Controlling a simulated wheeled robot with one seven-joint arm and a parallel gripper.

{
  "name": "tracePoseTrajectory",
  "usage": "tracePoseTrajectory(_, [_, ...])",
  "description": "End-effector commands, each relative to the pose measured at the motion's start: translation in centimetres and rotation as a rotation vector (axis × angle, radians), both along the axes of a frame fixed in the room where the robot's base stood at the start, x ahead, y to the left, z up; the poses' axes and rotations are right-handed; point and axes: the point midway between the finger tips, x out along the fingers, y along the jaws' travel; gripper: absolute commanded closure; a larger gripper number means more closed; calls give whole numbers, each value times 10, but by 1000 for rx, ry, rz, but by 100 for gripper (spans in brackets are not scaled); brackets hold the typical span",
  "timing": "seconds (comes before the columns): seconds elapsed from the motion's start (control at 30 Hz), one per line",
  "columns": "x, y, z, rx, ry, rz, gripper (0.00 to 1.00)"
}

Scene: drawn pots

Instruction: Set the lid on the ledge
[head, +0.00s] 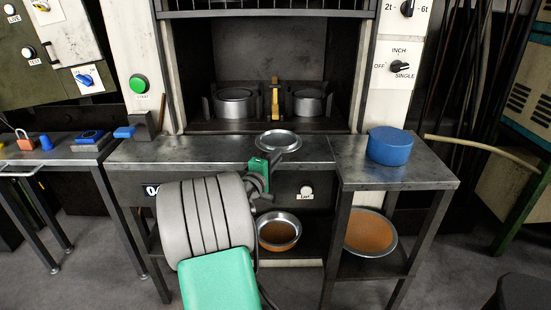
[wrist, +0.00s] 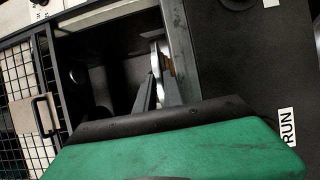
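The lid (head: 278,140) is a round silver disc, seen from above in the head view over the front of the grey metal bench top (head: 205,152). My gripper (head: 268,158) is at its near rim. In the wrist view the lid (wrist: 156,65) is nearly edge-on between the tips of my grey fingers (wrist: 157,90), which look shut on it. It seems held level above the bench; the gap is hard to tell. I cannot tell which surface is the ledge. My green wrist housing hides much of the wrist view.
Two silver pots (head: 235,103) (head: 308,103) stand in the dark alcove behind, with a yellow upright piece (head: 275,100) between them. A blue cylinder (head: 390,147) stands on the right table. A pot (head: 278,230) and a wide pan (head: 370,232) with orange-brown insides are below.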

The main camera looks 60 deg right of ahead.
Motion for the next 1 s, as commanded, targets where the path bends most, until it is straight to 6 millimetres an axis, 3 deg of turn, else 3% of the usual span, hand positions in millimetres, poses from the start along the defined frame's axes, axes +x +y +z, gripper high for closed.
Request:
tracePoseTrajectory(0.27, [1,3,2,0,0,2,88])
tracePoseTrajectory(0.37, [1,17,1,0,1,4,88])
tracePoseTrajectory(0.7, [-1,100,-1,1,1,6,88])
tracePoseTrajectory(1.0, [0,124,-5,31,-34,5,88])
